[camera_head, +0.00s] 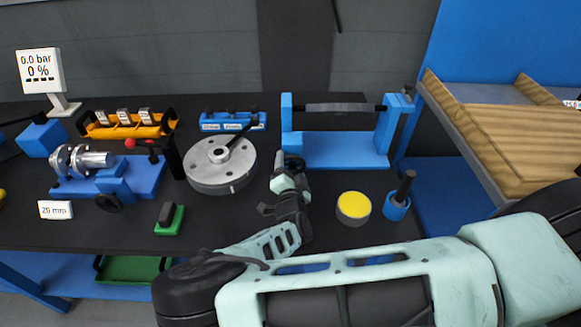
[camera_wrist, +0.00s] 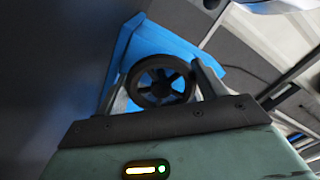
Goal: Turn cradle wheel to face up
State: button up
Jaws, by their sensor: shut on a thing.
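The blue cradle (camera_head: 345,151) stands at the back right of the bench, with a grey bar (camera_head: 345,107) across its two posts. My gripper (camera_head: 291,163) is at the cradle's front left corner. In the wrist view a black spoked wheel (camera_wrist: 161,84) sits between my fingers, in front of the blue cradle frame (camera_wrist: 150,42). My gripper (camera_wrist: 163,92) is shut on the wheel, one finger at each side of the rim. In the head view my gripper mostly hides the wheel, and its facing cannot be told there.
A grey flanged disc (camera_head: 220,166) lies just left of my gripper. A yellow-topped can (camera_head: 353,207) and a blue holder with a black handle (camera_head: 397,206) stand to the right. A blue vise (camera_head: 115,185) and a green block (camera_head: 170,219) are further left.

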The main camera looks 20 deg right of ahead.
jog(key=shift+f, duration=0.1)
jog(key=o, duration=1)
jog(key=b+v, duration=0.4)
jog(key=v, duration=1.3)
jog(key=shift+s, duration=0.2)
